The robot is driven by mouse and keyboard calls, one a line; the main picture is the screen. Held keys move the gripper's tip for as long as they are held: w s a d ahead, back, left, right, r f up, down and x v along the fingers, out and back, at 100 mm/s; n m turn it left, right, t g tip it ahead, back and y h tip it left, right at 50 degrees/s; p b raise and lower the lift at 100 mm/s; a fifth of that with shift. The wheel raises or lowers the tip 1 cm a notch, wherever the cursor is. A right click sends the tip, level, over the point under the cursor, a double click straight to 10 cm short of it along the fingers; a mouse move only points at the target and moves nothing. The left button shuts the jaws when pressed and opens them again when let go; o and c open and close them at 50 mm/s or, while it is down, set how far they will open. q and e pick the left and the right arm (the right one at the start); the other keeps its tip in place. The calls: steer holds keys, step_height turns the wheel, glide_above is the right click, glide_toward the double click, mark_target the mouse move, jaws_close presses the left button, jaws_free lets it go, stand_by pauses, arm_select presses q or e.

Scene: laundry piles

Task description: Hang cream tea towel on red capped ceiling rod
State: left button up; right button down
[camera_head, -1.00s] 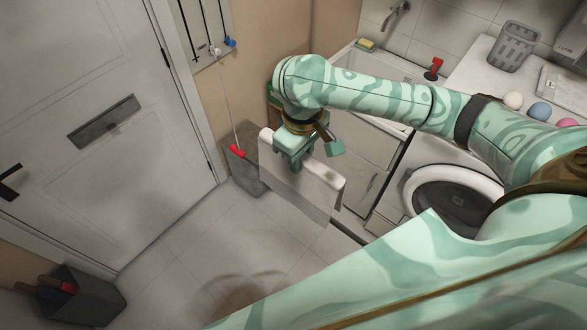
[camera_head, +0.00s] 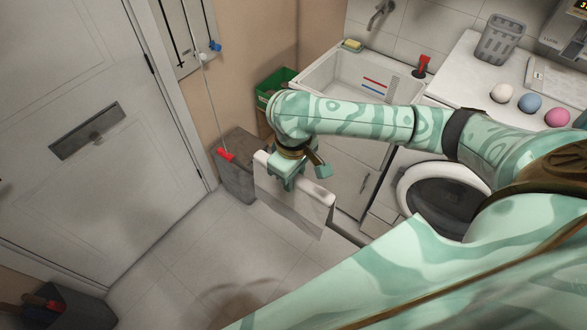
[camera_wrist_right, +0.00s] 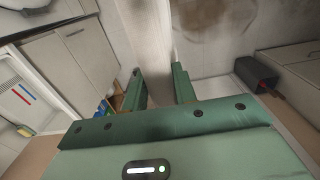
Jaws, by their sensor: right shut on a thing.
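My right gripper (camera_head: 287,178) is shut on the cream tea towel (camera_head: 300,207), which hangs folded below the jaws, its top edge sloping down to the right. In the right wrist view the towel is a pale upright strip (camera_wrist_right: 159,45) between the fingers of my right gripper (camera_wrist_right: 159,88). The red cap (camera_head: 226,154) is at the lower end of a thin pale rod (camera_head: 212,105), to the left of the towel and apart from it in the picture. My left gripper is out of view.
Rods with blue (camera_head: 215,46) and white caps are at the upper left. A grey bin (camera_head: 238,172) and green crate (camera_head: 268,88) stand behind the towel. A sink (camera_head: 337,75) and washing machine (camera_head: 440,196) are on the right. The door (camera_head: 95,170) is left; floor between is clear.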

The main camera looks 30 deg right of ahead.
steer(key=shift+f+b, duration=0.85)
steer(key=shift+f, duration=3)
steer(key=c, duration=1)
jaws_free()
steer(key=shift+c, duration=0.2)
steer(key=shift+r, duration=0.1)
step_height(320, 180, up, 16)
steer(key=p, duration=0.4)
steer(key=shift+p, duration=0.35)
steer(key=shift+a, duration=0.1)
